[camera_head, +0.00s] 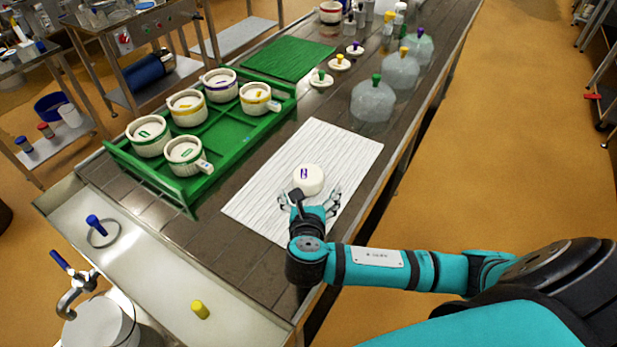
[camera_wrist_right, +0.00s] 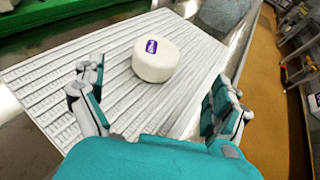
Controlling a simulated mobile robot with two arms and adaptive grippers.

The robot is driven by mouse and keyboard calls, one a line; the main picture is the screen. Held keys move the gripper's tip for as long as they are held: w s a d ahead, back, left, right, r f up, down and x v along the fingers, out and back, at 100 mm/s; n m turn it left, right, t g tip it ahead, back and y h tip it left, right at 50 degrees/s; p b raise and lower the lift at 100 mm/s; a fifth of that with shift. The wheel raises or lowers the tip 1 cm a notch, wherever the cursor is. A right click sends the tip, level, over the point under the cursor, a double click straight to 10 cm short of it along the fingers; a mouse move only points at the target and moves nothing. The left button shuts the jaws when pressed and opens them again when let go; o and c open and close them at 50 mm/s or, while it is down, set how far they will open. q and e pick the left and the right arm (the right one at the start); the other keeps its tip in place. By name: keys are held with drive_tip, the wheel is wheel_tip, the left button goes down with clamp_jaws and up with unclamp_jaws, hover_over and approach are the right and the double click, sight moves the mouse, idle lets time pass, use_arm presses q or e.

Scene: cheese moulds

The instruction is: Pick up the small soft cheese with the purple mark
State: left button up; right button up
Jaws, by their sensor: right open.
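The small soft cheese (camera_head: 308,180) is a white round with a purple mark on its top. It sits on a white ridged mat (camera_head: 330,145) on the table. In the right wrist view the cheese (camera_wrist_right: 155,60) stands upright just beyond my fingers. My right gripper (camera_head: 309,201) is open at the near side of the cheese, its fingers spread wide. In the right wrist view the right gripper (camera_wrist_right: 160,95) has nothing between its fingers, and the cheese lies ahead of the gap. My left gripper does not show.
Left of the mat, a green tray (camera_head: 230,135) holds several white moulds with coloured bands. Behind are a green mat (camera_head: 287,59), small lids with coloured knobs (camera_head: 321,79) and clear domes (camera_head: 373,101). The mat around the cheese is clear.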

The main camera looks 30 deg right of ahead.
sight(308, 180)
drive_tip(key=x, duration=0.4)
drive_tip(key=shift+w+d+f, duration=0.1)
drive_tip(key=shift+w+f, duration=0.05)
drive_tip(key=shift+w, duration=0.2)
drive_tip(key=x, duration=0.2)
drive_tip(key=p+x, duration=0.1)
drive_tip(key=x, duration=0.1)
drive_tip(key=shift+w+f, duration=0.2)
drive_tip(key=shift+f, duration=0.1)
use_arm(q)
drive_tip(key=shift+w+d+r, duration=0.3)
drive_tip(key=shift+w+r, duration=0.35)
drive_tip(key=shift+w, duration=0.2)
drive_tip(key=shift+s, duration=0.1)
use_arm(e)
drive_tip(key=c, duration=1)
drive_tip(key=shift+o, duration=0.2)
drive_tip(key=shift+r, duration=0.1)
